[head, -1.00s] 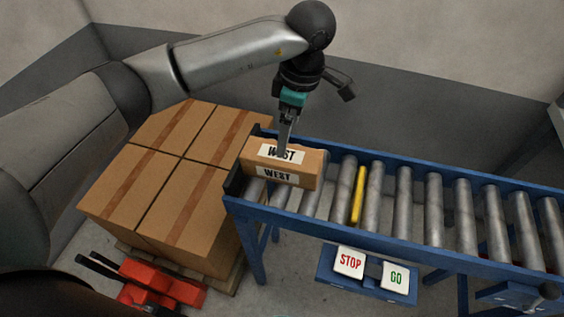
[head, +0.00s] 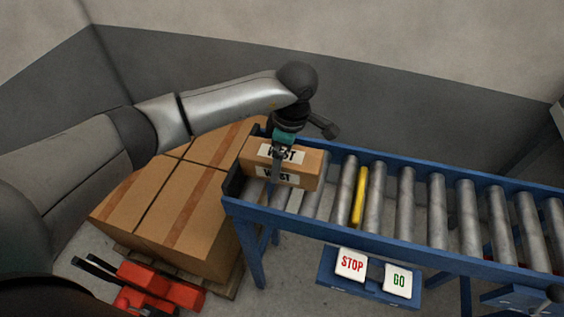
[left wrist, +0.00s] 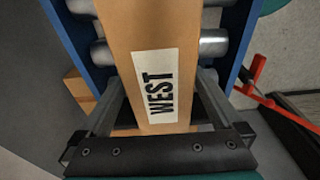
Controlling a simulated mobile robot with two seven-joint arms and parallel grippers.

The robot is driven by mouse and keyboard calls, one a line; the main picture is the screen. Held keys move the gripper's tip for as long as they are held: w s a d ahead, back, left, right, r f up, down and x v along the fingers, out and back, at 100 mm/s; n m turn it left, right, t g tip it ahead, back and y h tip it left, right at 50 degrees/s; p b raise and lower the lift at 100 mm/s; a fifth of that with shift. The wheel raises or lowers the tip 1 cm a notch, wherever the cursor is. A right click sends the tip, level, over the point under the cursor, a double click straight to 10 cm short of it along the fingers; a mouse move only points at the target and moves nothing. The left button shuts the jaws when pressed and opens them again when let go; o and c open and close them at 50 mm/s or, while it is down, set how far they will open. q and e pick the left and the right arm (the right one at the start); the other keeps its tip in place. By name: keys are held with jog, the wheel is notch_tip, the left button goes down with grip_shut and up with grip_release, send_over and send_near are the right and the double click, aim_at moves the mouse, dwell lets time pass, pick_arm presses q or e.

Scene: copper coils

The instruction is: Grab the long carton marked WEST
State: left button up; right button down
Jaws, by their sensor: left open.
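The long carton marked WEST (head: 305,161) lies on the rollers at the left end of the blue conveyor, with WEST labels on its top and front side. It also shows in the left wrist view (left wrist: 150,40). My left gripper (head: 276,170) is lowered over the carton and open. In the left wrist view its two fingers (left wrist: 155,100) stand on either side of the carton, with a small gap visible. In the head view the gripper hides part of the labels. My right gripper is not in view.
The blue conveyor (head: 448,257) with steel rollers runs to the right, with one yellow roller (head: 359,196). A STOP button (head: 351,264) and a GO button (head: 398,281) sit on its front. Stacked brown cartons (head: 185,215) stand on a pallet at the left, beside a red pallet truck (head: 145,277).

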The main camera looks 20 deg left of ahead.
pick_arm(q)
jog(key=shift+c, duration=0.2)
jog(key=c, duration=1.5)
jog(key=shift+o, duration=0.2)
jog(key=shift+r, duration=0.1)
